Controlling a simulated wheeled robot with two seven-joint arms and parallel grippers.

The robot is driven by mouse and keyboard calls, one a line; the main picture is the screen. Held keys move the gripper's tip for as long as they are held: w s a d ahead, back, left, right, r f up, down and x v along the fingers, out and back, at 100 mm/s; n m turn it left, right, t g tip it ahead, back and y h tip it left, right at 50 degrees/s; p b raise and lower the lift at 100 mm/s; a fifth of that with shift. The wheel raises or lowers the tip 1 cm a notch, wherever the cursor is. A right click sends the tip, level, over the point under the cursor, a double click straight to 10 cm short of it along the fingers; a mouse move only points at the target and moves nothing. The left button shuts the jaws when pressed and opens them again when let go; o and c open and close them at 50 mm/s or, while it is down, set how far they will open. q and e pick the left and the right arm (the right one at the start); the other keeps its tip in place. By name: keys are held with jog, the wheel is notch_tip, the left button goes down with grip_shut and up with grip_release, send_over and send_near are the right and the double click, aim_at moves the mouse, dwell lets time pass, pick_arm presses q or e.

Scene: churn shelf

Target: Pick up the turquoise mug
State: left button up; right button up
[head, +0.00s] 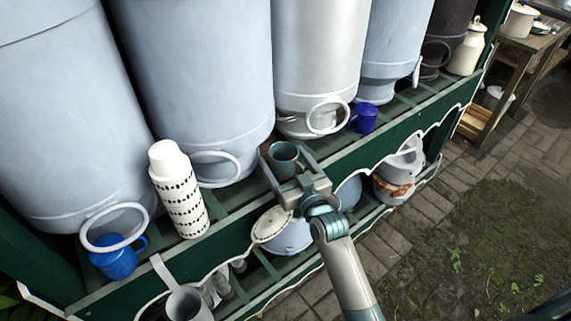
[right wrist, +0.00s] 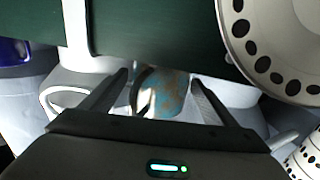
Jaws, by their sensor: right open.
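The turquoise mug (head: 285,158) stands on the green upper shelf in front of the large churns, its rim up. In the right wrist view the mug (right wrist: 168,97) has brownish patches and a handle on its left side. My right gripper (head: 286,163) is open, with one finger on each side of the mug. In the right wrist view its fingertips (right wrist: 160,78) flank the mug, with a visible gap on both sides. My left gripper is not in view.
A patterned white bottle (head: 180,190) and a blue mug (head: 118,260) stand to the left on the shelf. A dark blue mug (head: 364,118) stands to the right. Large churns (head: 195,80) close off the back. The lower shelf holds pots, including a white-lidded one (head: 271,224).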

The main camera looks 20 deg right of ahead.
jog(key=c, duration=1.2)
jog(key=shift+c, duration=0.3)
jog(key=shift+r, duration=0.1)
jog(key=shift+r, duration=0.5)
jog(key=r, duration=0.3)
jog(key=shift+s+d+r, duration=0.1)
jog(key=shift+d+r, duration=0.05)
jog(key=shift+d, duration=0.2)
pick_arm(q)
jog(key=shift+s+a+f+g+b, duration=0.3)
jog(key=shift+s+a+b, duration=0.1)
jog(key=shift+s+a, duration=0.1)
pick_arm(e)
jog(key=s+d+r, duration=0.3)
jog(key=d+r, duration=0.3)
jog(key=d, duration=0.4)
jog(key=shift+s+d+r, duration=0.15)
jog(key=shift+d+r, duration=0.1)
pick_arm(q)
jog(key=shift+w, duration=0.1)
pick_arm(e)
jog(key=shift+a, duration=0.15)
